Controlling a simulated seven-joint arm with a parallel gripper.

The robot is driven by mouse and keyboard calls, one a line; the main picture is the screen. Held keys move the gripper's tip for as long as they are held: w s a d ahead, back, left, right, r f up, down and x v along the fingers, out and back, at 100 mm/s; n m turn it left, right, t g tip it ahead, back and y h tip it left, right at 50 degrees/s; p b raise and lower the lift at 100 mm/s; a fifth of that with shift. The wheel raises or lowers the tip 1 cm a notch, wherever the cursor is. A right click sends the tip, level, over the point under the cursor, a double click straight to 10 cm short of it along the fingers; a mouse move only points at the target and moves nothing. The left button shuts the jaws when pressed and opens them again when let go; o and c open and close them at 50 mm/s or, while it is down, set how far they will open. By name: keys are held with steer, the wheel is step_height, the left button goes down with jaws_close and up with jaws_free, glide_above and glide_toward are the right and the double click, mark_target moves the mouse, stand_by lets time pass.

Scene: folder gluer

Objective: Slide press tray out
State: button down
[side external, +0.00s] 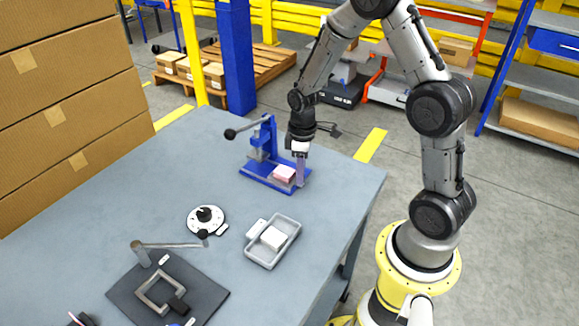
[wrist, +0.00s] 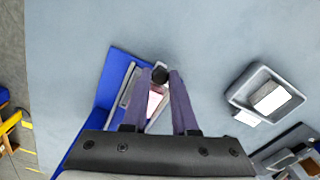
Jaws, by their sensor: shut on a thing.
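The blue press (side external: 263,160) stands on the grey table with its black-knobbed lever reaching out to the left. Its press tray (wrist: 127,88) shows as a grey-edged slide on the blue base in the wrist view. A pink-and-white block (side external: 284,174) sits on the tray; the fingers partly hide it in the wrist view (wrist: 153,103). My gripper (side external: 299,183) points down at the right front end of the press. In the wrist view its purple fingers are shut on a black knob (wrist: 160,74) at the tray's end.
A grey tray (side external: 249,250) holding a white block (side external: 273,238) lies in front of the press. A round white base with a black knob (side external: 205,217) and a dark fixture plate (side external: 203,292) lie nearer the camera. The table right of the press is clear.

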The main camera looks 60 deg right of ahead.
steer(key=shift+s, duration=0.2)
steer(key=c, duration=0.7)
jaws_free()
steer(key=shift+w+r, duration=0.1)
steer(key=shift+r, duration=0.4)
step_height(320, 180, up, 13)
steer(key=shift+f, duration=0.1)
steer(key=shift+a, duration=0.1)
